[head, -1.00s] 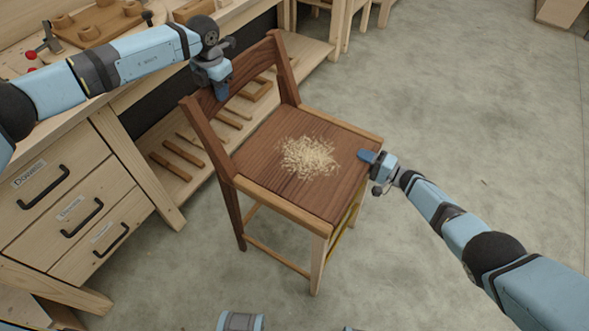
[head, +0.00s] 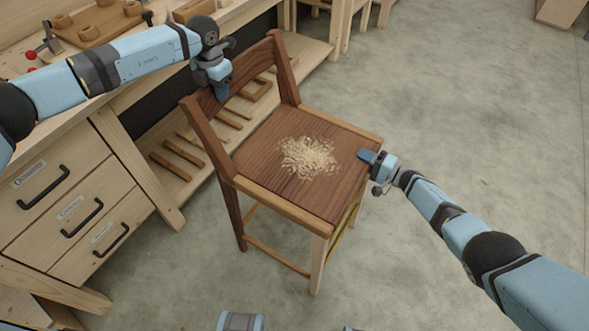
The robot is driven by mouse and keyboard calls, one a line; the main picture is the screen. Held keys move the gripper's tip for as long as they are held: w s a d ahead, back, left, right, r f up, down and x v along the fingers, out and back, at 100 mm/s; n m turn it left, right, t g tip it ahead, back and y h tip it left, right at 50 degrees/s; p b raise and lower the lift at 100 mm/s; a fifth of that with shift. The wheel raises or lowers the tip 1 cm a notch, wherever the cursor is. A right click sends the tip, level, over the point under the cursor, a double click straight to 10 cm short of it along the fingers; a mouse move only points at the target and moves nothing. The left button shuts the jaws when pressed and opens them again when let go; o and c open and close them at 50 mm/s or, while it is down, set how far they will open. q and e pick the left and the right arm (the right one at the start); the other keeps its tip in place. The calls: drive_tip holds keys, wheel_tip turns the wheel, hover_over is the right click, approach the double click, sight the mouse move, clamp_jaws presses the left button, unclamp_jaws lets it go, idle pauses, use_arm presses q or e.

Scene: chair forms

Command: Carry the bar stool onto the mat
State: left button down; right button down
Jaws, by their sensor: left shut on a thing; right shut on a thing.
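The bar stool (head: 275,195) stands upright in the middle of the head view, with a dark wood seat and backrest and paler front legs. A patch of pale wood shavings (head: 309,157) lies on its seat. My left gripper (head: 221,92) is shut on the top rail of the backrest. My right gripper (head: 367,156) is shut on the right edge of the seat. The parts of the rail and seat edge between the fingers are hidden. No mat shows in this view.
A wooden workbench with labelled drawers (head: 70,208) stands close on the left, behind the stool. Its low shelf (head: 178,172) holds several wood pieces. Other wooden furniture legs (head: 340,28) are at the top. The grey concrete floor (head: 480,130) on the right is clear.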

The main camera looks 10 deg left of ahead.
use_arm(q)
drive_tip(key=shift+w+r, duration=0.15)
drive_tip(key=shift+r, duration=0.05)
use_arm(e)
drive_tip(key=shift+w+r, duration=0.2)
drive_tip(key=shift+r, duration=0.05)
use_arm(q)
drive_tip(key=shift+r, duration=0.1)
drive_tip(key=shift+r+p, duration=0.1)
drive_tip(key=shift+p, duration=0.25)
use_arm(e)
drive_tip(key=shift+r, duration=0.15)
